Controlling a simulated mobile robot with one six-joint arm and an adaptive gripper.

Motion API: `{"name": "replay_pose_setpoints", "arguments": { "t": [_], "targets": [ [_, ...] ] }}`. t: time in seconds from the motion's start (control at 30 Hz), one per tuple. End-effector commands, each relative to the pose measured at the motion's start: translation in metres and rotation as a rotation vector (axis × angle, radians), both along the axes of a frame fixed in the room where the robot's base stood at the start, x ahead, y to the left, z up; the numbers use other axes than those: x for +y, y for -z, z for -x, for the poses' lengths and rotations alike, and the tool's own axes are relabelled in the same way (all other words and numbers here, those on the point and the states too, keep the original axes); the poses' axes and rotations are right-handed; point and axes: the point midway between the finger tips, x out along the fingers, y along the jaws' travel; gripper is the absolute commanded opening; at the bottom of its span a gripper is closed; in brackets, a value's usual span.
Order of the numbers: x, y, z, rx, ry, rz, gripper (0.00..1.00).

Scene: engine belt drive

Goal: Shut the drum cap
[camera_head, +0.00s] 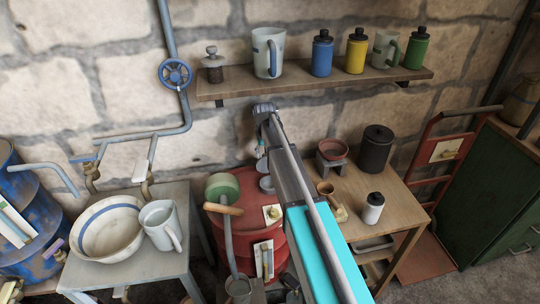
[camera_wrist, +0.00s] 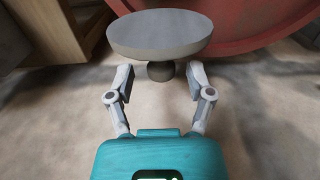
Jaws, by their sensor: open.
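The red drum (camera_head: 285,225) stands at the centre in the head view, partly behind my arm. A grey round disc with a ball knob, which looks like the drum cap (camera_wrist: 160,32), fills the top middle of the wrist view, in front of the red drum side (camera_wrist: 235,22). A small grey round piece (camera_head: 266,184) on the drum beside my arm may be the same cap. My gripper (camera_wrist: 158,80) is open, with one finger on each side of the knob; whether they touch it is unclear. In the head view my gripper (camera_head: 261,150) is small and partly hidden.
A pump with a wooden handle (camera_head: 223,209) and a green round part (camera_head: 222,187) stand by the drum's left. A table (camera_head: 400,205) with pots and a bottle is right. A stand (camera_head: 165,265) with bowl and mug is left. A shelf (camera_head: 310,82) hangs above.

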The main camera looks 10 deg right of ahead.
Motion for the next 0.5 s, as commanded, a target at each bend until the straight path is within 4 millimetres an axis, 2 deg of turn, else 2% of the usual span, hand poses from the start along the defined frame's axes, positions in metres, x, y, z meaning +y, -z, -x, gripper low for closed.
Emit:
{"name": "replay_pose_setpoints", "arguments": {
  "t": [0.27, 0.5],
  "targets": [
    [0.0005, 0.0, 0.0, 0.0, 0.0, 0.0, 0.68],
    [0.0008, 0.0, -0.0001, 0.0, -0.001, 0.0, 0.24]
  ]
}}
